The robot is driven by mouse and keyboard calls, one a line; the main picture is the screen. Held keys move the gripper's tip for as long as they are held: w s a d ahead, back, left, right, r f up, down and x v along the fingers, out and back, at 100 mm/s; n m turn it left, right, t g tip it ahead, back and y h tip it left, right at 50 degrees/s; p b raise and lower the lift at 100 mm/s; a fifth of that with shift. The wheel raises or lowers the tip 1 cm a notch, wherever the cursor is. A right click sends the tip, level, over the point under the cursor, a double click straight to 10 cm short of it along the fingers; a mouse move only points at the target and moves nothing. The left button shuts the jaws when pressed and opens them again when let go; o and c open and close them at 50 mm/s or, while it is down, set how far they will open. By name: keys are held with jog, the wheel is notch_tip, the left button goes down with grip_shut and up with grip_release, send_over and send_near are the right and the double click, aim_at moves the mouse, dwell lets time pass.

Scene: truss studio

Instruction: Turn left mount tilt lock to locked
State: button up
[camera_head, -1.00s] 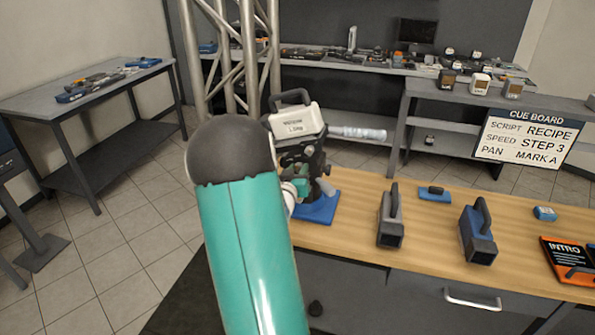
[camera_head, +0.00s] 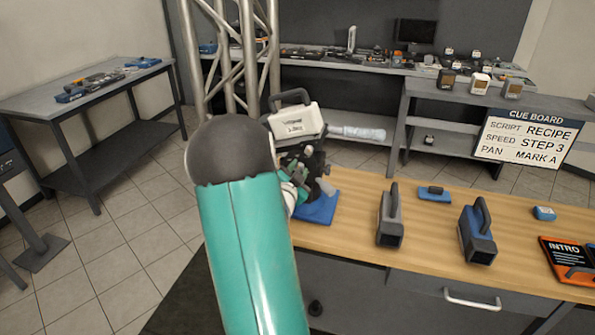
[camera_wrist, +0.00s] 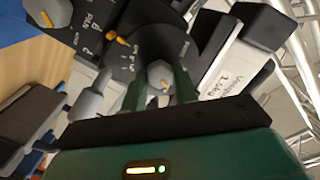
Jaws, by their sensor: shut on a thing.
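The left mount (camera_head: 300,165) stands on a blue base (camera_head: 318,209) at the left end of the wooden bench, with a white-sided camera (camera_head: 297,121) on top. My gripper's green fingers (camera_wrist: 160,92) are on either side of a round grey knob (camera_wrist: 160,74) on the mount's dark side in the wrist view, shut on it. Small white lettering surrounds this knob, too blurred to read. Another knob (camera_wrist: 55,12) with an orange pointer and a PAN label is at the upper left. In the head view, my arm hides part of the mount, and my gripper (camera_head: 297,178) shows small beside it.
Two handled grey units (camera_head: 391,222) (camera_head: 477,235) stand on the bench (camera_head: 350,195) to the mount's right. A metal truss (camera_head: 240,60) rises close behind the mount. A cue board (camera_head: 528,137) hangs at the right.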

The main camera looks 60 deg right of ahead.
jog(key=m, duration=0.6)
jog(key=shift+f+m, duration=0.1)
jog(key=shift+m, duration=0.3)
jog(key=shift+a, duration=0.1)
jog(key=o, duration=1)
jog(key=shift+c, duration=0.2)
jog(key=s+a, duration=0.2)
jog(key=a, duration=1.1)
jog(key=shift+a, duration=0.3)
jog(key=shift+s, duration=0.1)
